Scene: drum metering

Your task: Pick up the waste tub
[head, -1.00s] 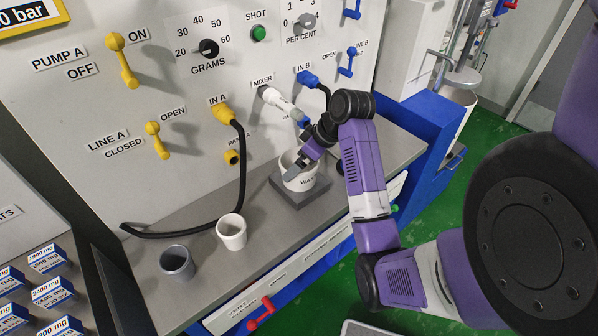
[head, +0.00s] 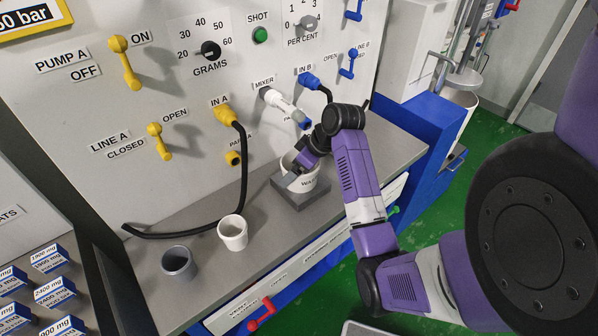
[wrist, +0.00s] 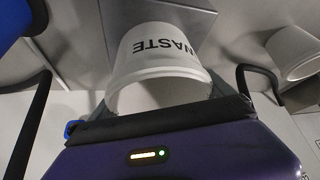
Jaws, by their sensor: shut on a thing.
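The waste tub (head: 309,184) is a white round tub with dark lettering on its side. It stands on a grey square block (head: 291,197) on the bench, below the mixer outlet. My gripper (head: 299,166) reaches down to the tub's rim and is shut on it; the fingertips are partly hidden in the head view. In the wrist view the tub (wrist: 150,68) sits between the fingers, with the word WASTE readable upside down. I see no clear gap between the tub and the block.
A white cup (head: 232,234) and a grey cup (head: 178,263) stand on the bench to the left. A black hose (head: 190,232) runs along the bench behind them.

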